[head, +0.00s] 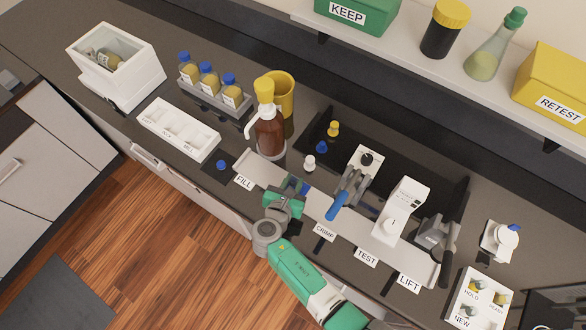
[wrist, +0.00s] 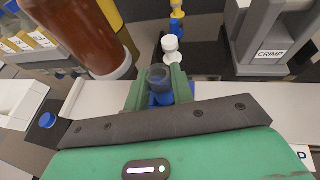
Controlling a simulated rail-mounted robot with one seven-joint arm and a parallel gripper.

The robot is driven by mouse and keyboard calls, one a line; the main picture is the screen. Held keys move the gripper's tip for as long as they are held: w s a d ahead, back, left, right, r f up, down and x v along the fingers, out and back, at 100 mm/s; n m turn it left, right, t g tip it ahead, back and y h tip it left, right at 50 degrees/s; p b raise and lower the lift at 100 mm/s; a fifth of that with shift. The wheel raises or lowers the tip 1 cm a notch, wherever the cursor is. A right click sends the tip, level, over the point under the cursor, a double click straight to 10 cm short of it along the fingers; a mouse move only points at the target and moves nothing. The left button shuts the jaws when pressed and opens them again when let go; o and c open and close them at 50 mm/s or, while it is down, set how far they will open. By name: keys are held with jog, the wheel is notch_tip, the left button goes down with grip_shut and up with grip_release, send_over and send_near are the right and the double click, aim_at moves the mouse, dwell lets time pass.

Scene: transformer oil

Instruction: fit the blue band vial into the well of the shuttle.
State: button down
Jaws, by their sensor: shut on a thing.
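My gripper (head: 287,198) is shut on the blue band vial, low over the pale track near the FILL label. In the wrist view the green fingers of my gripper (wrist: 160,97) stand on both sides of the vial (wrist: 159,80). The vial looks upright, with a dark open mouth and a blue band low on its body. My gripper mostly covers the vial in the head view. I cannot make out the shuttle or its well, nor whether the vial's base touches anything.
A brown bottle (head: 269,135) with a yellow top stands close behind my gripper, left in the wrist view. A white stopper (head: 309,162) is just beyond the fingers. The blue-handled crimp station (head: 352,187) is to the right. A blue cap (head: 221,165) lies left.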

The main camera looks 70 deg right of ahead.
jog(key=shift+f+b, duration=0.4)
jog(key=shift+f, duration=0.15)
jog(key=c, duration=1.1)
grip_release()
jog(key=v, duration=0.7)
jog(key=shift+a+r+p, duration=0.2)
jog(key=shift+a+p, duration=0.15)
jog(key=shift+p, duration=0.05)
